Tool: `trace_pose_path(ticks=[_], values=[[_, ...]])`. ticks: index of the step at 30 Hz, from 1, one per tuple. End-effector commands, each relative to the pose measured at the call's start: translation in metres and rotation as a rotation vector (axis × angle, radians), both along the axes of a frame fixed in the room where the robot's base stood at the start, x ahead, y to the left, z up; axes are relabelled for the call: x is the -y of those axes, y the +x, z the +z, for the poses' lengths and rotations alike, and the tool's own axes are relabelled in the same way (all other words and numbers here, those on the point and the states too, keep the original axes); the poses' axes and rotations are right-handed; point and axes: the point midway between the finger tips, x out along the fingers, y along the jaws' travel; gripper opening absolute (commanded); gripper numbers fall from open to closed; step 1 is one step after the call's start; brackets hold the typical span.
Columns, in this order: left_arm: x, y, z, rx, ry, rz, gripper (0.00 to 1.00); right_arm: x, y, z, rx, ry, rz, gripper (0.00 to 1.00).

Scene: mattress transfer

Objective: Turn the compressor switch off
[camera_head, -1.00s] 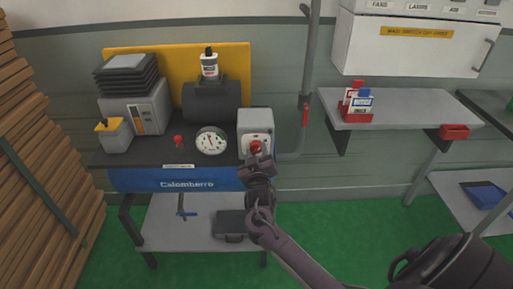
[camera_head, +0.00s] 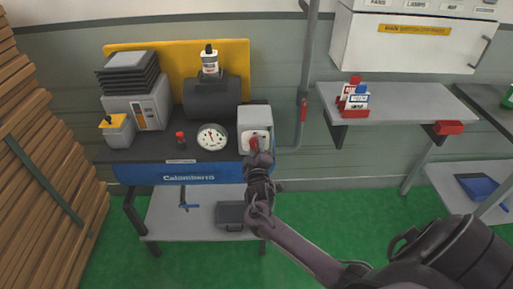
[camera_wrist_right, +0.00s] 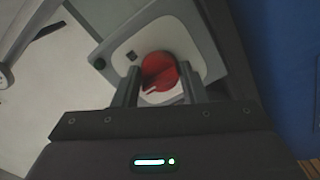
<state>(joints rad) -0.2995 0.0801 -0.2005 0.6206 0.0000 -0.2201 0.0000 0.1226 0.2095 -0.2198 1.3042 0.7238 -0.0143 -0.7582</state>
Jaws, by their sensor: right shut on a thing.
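The compressor (camera_head: 186,172) has a blue tank front lettered "Calomberro" and stands at the left. Its grey switch box (camera_head: 254,117) is at its right end, with a red switch knob (camera_head: 254,144) on a white plate. My right gripper (camera_head: 257,158) is at the knob and partly covers it in the head view. In the right wrist view, the gripper's two fingers (camera_wrist_right: 160,88) are on either side of the round red knob (camera_wrist_right: 160,70), shut on it. A pale mark shows on the knob's lower part. My left gripper is not in view.
A round gauge (camera_head: 212,137) and a small red-topped part (camera_head: 180,139) are left of the switch box. A grey pipe with a red handle (camera_head: 303,108) runs up to the right. A shelf (camera_head: 410,101) holds red and blue packs. Stacked planks (camera_head: 45,160) stand far left.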

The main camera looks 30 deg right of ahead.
Motion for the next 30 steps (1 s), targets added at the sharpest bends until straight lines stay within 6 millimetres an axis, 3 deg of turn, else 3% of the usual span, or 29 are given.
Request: trace_pose_path(ticks=[12, 13, 18, 26, 30], values=[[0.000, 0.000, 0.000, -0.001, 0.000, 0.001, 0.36, 0.000, 0.001, 0.001, -0.002, -0.008, 0.001, 0.16], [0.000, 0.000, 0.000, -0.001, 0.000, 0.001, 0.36, 0.000, 0.001, 0.001, -0.002, -0.008, 0.001, 0.40], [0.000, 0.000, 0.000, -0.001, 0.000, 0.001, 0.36, 0.000, 0.000, 0.001, -0.002, -0.007, 0.000, 0.60], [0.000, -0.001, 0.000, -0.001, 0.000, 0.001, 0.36, 0.000, -0.001, 0.000, -0.003, -0.006, 0.001, 0.60], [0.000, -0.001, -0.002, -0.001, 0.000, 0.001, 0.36, -0.007, -0.011, -0.001, -0.003, -0.005, 0.001, 0.60]])
